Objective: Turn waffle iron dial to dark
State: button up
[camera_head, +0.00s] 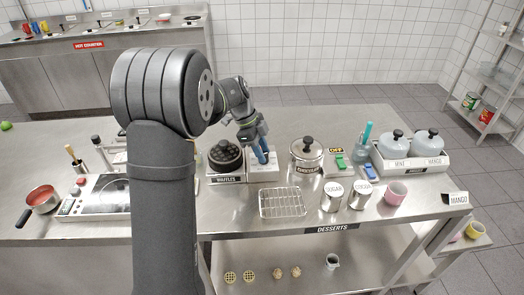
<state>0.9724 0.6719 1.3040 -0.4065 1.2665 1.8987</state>
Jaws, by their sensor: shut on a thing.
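The waffle iron (225,154), round and black, stands on the steel counter on a base with a "WAFFLES" label. A pale control box (263,171) with small markings adjoins it on the right. My gripper (262,156) points down at the top of this box, with its blue fingers shut on the waffle iron dial. The fingers hide the dial, and the markings are too small to read, so I cannot tell its setting.
A lidded pot (306,157) stands close to the right of the control box. A wire rack (283,203) lies in front, with a sugar tin (332,196) beside it. A hot plate (96,196) is on the left, partly behind my arm.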

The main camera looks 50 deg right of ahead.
jog(key=shift+f, duration=0.1)
dwell(0.5)
jog(key=o, duration=1)
jog(key=shift+w, duration=0.1)
jog(key=v, duration=1.7)
jog(key=shift+r, duration=0.25)
jog(key=shift+d, duration=0.1)
jog(key=x, duration=1.7)
jog(key=shift+f, duration=0.2)
jog(key=shift+r, duration=0.1)
